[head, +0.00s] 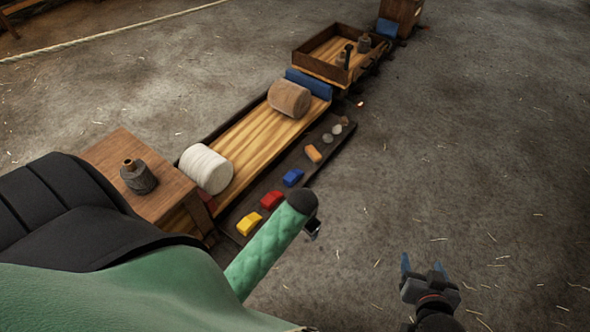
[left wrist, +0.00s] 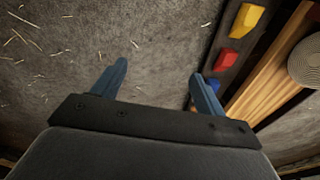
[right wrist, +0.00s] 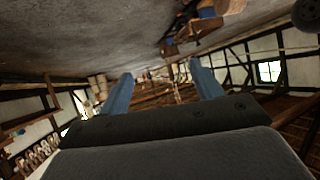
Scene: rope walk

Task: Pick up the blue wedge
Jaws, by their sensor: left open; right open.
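The blue wedge (head: 293,178) lies on the narrow dark ledge (head: 231,221) along the right side of the low wooden bench, between a red wedge (head: 271,201) and an orange one (head: 313,153). In the left wrist view a blue piece (left wrist: 213,86) shows beyond the right finger, partly hidden by it. My left gripper (left wrist: 160,72) is open and empty, with bare floor between its fingers and the ledge to its right. I cannot make it out clearly in the head view. My right gripper (head: 422,264) is open and empty over the floor, well right of the ledge.
A yellow wedge (head: 249,222) lies at the ledge's near end. A white roll (head: 206,169) and a brown roll (head: 289,99) rest on the bench. A wooden tray (head: 300,62) stands beyond. The floor at right is clear apart from straw.

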